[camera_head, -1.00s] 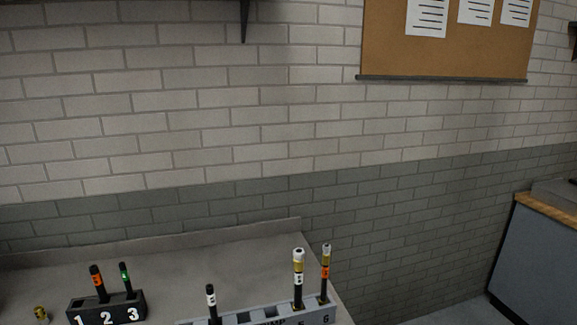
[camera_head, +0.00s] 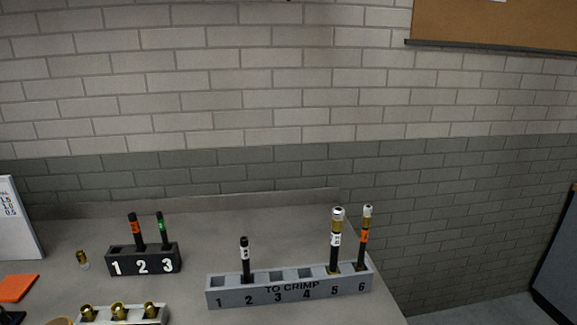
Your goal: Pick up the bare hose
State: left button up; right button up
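A grey rack marked TO CRIMP (camera_head: 290,293) has slots numbered 1 to 6. A black hose with a white label (camera_head: 245,260) stands upright in slot 2, with no brass seen on it. A thick hose with a white label and brass-coloured parts (camera_head: 336,240) stands at slot 5. A thinner hose with an orange label and brass-coloured parts (camera_head: 364,238) stands at slot 6. A black rack (camera_head: 144,262) numbered 1 to 3 holds an orange-labelled hose (camera_head: 136,232) at 2 and a green-labelled hose (camera_head: 161,231) at 3. Neither gripper is in view.
A small brass fitting (camera_head: 82,260) sits left of the black rack. A light holder with brass fittings (camera_head: 121,313) is at the bottom edge. An orange item (camera_head: 16,288) and a white panel (camera_head: 18,220) are at far left. The bench ends right of the grey rack.

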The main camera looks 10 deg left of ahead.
aim_at(132, 219)
jog(key=u, duration=1.75)
